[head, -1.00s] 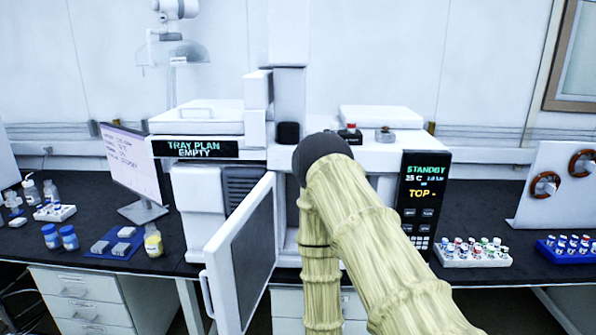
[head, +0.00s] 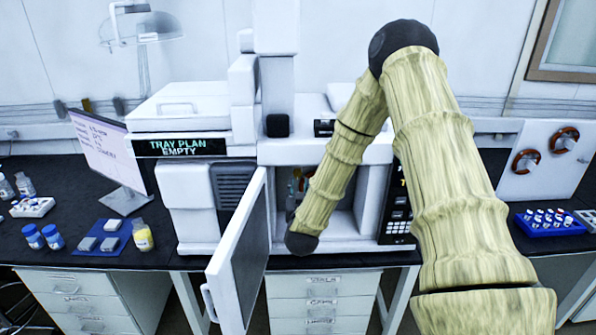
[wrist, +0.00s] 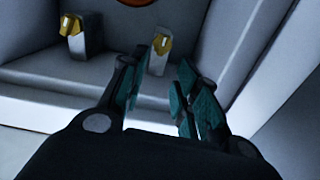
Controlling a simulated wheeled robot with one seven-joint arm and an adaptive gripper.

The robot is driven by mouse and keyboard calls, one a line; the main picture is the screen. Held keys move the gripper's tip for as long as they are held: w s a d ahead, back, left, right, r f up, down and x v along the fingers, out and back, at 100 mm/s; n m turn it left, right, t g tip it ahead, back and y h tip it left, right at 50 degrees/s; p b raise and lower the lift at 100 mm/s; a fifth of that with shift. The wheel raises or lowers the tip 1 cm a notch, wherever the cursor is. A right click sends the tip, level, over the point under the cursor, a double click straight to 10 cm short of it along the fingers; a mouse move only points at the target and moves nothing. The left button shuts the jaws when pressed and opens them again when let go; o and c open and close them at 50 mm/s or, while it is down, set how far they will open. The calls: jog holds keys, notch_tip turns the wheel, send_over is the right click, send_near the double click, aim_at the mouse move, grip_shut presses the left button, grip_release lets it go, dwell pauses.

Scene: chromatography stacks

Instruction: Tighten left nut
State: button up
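In the wrist view two brass-coloured nuts show on grey blocks inside the white open compartment. The left nut (wrist: 71,25) is at the upper left, and the right nut (wrist: 161,42) is near the middle. My gripper (wrist: 157,82) is open and empty, with teal pads on dark fingers. Its fingertips lie short of the right nut, which shows between them in the picture. The left nut is apart from the fingers, to their left. In the head view my arm covers part of the compartment (head: 340,222), and my gripper is hidden.
An orange ring (wrist: 137,2) shows at the wrist view's top edge. A pale wall (wrist: 240,50) rises right of my fingers. In the head view the instrument's open door (head: 240,262) stands left of my arm; the control panel (head: 397,215) is to the right, partly covered.

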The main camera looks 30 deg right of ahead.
aim_at(298, 174)
jog(key=p+x, duration=0.3)
jog(key=x, duration=0.5)
jog(key=shift+w+d, duration=0.25)
jog(key=shift+w, duration=0.05)
jog(key=shift+c, duration=0.3)
jog(key=c, duration=0.6)
